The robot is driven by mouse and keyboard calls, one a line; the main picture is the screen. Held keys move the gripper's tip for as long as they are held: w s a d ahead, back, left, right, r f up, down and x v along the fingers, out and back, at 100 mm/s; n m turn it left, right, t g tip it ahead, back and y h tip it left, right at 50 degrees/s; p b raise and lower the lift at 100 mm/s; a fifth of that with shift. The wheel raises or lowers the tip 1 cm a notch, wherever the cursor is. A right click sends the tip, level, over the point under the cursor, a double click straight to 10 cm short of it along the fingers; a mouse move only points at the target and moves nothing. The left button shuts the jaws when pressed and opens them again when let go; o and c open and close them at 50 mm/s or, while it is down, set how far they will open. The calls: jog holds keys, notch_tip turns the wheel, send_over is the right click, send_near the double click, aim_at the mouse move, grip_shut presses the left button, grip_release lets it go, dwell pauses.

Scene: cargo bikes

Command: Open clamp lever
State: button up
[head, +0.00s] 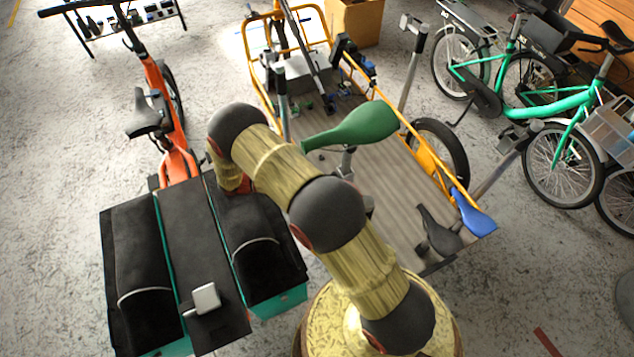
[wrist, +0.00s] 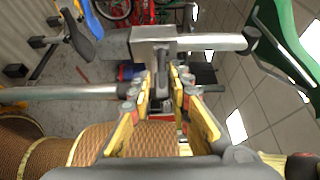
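In the wrist view, a grey metal clamp block (wrist: 152,42) with a pale bar (wrist: 215,42) running right to a dark end sits just beyond my fingertips. My gripper (wrist: 163,82) points at the block's underside, its yellow-sided fingers running close together at the tips. A short dark lever-like piece (wrist: 210,88) shows right of the right finger. I cannot tell whether it is the clamp lever or whether a finger touches it. A green saddle (head: 362,127) shows in the head view, and a green part fills the wrist view's right edge. My gripper is hidden in the head view.
A grey rod (wrist: 60,94) enters from the left in the wrist view. The yellow cargo bike (head: 420,150) has a blue saddle (head: 474,214) and a black saddle (head: 439,231) at its near end. An orange bike with black bags (head: 133,245) stands left; green bikes (head: 545,105) stand right.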

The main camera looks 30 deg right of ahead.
jog(key=shift+o, duration=1.3)
jog(key=shift+a, duration=0.1)
jog(key=v, duration=1.2)
